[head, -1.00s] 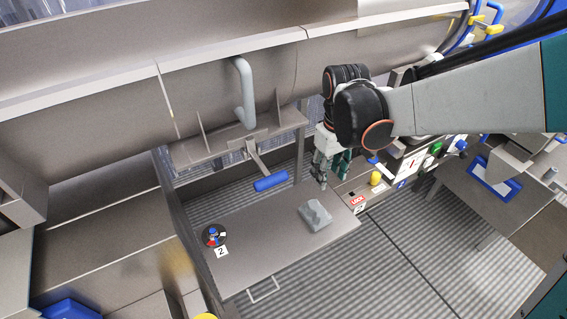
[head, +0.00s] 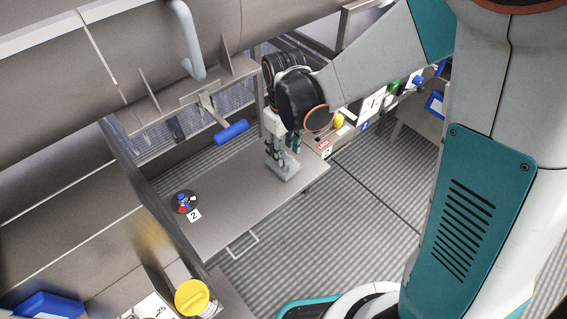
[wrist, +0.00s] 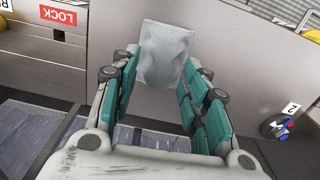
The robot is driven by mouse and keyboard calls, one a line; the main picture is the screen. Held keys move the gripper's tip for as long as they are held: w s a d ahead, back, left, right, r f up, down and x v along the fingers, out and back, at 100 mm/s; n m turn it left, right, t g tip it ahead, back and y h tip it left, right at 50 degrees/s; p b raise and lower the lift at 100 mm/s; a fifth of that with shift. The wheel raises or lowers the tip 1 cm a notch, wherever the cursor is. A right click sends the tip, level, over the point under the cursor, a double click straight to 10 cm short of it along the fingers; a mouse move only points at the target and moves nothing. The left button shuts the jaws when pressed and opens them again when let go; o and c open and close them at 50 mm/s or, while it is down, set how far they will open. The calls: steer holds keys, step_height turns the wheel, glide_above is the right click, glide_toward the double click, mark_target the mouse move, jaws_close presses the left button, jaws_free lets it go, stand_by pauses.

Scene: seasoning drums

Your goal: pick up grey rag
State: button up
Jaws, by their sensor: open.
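In the wrist view the rag (wrist: 163,55) sits between and just beyond the fingertips. My gripper (head: 281,158) points down over the rag, and its fingers partly hide it in the head view. In the wrist view my gripper (wrist: 157,75) is open, with teal finger pads on both sides of the rag. I cannot tell whether the fingers touch the cloth.
A round dark item with coloured parts (head: 185,201) and a "2" tag (head: 194,215) are on the table's left part. A blue-handled lever (head: 231,132) hangs above the table's back. A LOCK label (head: 324,145) and yellow knob (head: 339,121) are to the right. The table's middle is clear.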

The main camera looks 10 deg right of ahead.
mark_target(284, 156)
step_height(284, 156, down, 4)
steer(key=shift+r+b, duration=0.1)
steer(key=shift+b, duration=0.55)
jaws_close()
steer(key=shift+r, duration=0.1)
step_height(284, 156, up, 20)
steer(key=p, duration=1.4)
